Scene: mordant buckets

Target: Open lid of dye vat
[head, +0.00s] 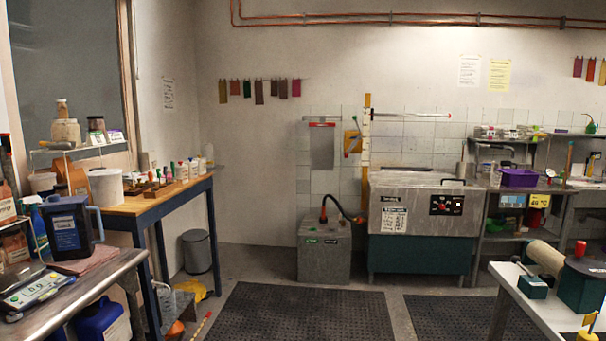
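The dye vat (412,260) looks to be the metal and dark green unit against the back wall, right of centre. Its upper part is steel, with a white label on the left and a dark control panel with a red dial on the right. The lid (410,180) appears to lie flat on top, shut. A thin bar like a handle shows near its right end. A dark hose runs to the left side of the vat. Neither of my grippers is in view.
A grey box unit (324,258) stands left of the vat, a steel shelf bench with a purple tray (518,177) right of it. Dark floor mats (302,313) lie in front. A wooden workbench (150,205) stands left; a white table (540,305) juts in right.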

